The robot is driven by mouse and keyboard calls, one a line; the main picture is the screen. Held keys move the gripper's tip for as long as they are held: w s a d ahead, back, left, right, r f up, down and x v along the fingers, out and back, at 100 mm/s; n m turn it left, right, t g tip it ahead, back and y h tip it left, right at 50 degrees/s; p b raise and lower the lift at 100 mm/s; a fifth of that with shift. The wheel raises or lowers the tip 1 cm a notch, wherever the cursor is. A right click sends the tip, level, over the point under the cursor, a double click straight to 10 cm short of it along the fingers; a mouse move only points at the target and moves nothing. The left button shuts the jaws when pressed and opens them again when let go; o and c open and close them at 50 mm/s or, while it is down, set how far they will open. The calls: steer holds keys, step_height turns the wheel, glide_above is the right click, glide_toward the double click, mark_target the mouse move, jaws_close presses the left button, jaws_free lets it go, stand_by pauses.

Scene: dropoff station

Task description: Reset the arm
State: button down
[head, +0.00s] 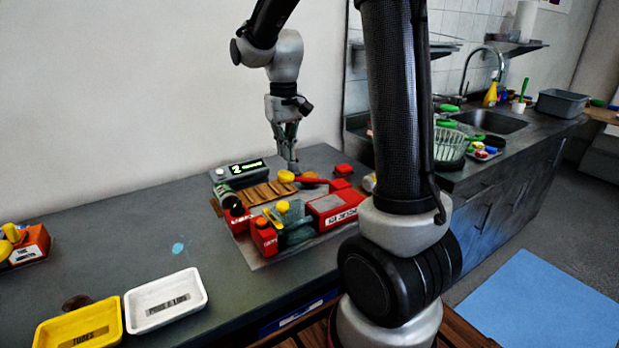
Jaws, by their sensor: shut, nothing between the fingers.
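My gripper (291,165) hangs from my arm and points down above the back part of the station on the dark table. Its fingers are closed together with nothing between them. Directly below it lie a yellow round piece (286,176) and a red-handled item (312,181). I cannot tell whether the fingertips touch anything. Part of my arm crosses the middle of the head view and hides some of the counter behind it.
The station holds red boxes (334,207) and a display (240,171) reading 2. A yellow tray (50,331) and a white tray (140,322) sit at front left. Red-and-yellow items (27,243) stand far left. A sink (490,121) and a colander (450,146) are at right. The table's left middle is mostly clear.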

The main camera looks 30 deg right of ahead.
stand_by(0.4)
steer(key=s+r+t, duration=0.2)
steer(key=s+r, duration=0.1)
steer(key=s, duration=0.8)
steer(key=s+d+r+t, duration=0.1)
steer(key=s+r, duration=0.3)
steer(key=s, duration=0.7)
steer(key=shift+s+r+t, duration=0.15)
steer(key=shift+s+t, duration=0.2)
steer(key=shift+t, duration=0.35)
